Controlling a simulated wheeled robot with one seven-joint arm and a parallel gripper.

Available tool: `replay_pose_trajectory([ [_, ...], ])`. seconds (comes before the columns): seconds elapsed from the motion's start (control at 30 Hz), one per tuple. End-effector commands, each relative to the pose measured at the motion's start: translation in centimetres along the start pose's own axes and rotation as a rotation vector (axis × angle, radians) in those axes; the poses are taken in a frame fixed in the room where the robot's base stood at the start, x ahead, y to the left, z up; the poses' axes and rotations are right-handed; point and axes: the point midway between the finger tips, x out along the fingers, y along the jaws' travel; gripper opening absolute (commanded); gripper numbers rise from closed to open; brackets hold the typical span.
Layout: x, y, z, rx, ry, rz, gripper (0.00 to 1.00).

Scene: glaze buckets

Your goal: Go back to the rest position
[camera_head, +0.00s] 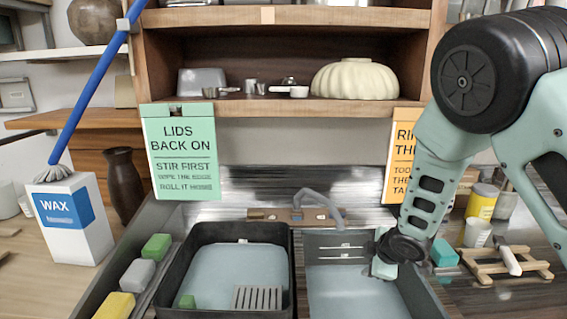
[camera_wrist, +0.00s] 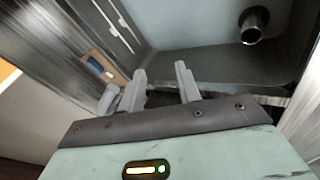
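My arm reaches down from the upper right in the head view, and my gripper (camera_head: 384,262) is over the right side of the right basin (camera_head: 345,295). In the wrist view my gripper (camera_wrist: 161,72) shows two grey fingers standing apart with nothing between them. Below the fingers is a grey basin (camera_wrist: 210,65) with a round metal pipe end (camera_wrist: 253,24). The wrist hides part of the basin's near side.
A black tub (camera_head: 288,265) with pale blue liquid stands left of the right basin. Sponges (camera_head: 137,275) line the far left. A shelf (camera_head: 270,105) stands behind; a wooden rack (camera_head: 505,265) lies right.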

Motion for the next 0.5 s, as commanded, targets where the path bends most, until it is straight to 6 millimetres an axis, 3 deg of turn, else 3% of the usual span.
replay_pose_trajectory([
  [0.27, -6.2, -3.9, -3.6, 0.263, -0.053, -0.089, 0.34],
  [0.37, -10.3, -6.9, -5.4, 0.383, -0.091, -0.16, 0.34],
  [0.5, -17.2, -12.8, -6.9, 0.524, -0.176, -0.283, 0.34],
])
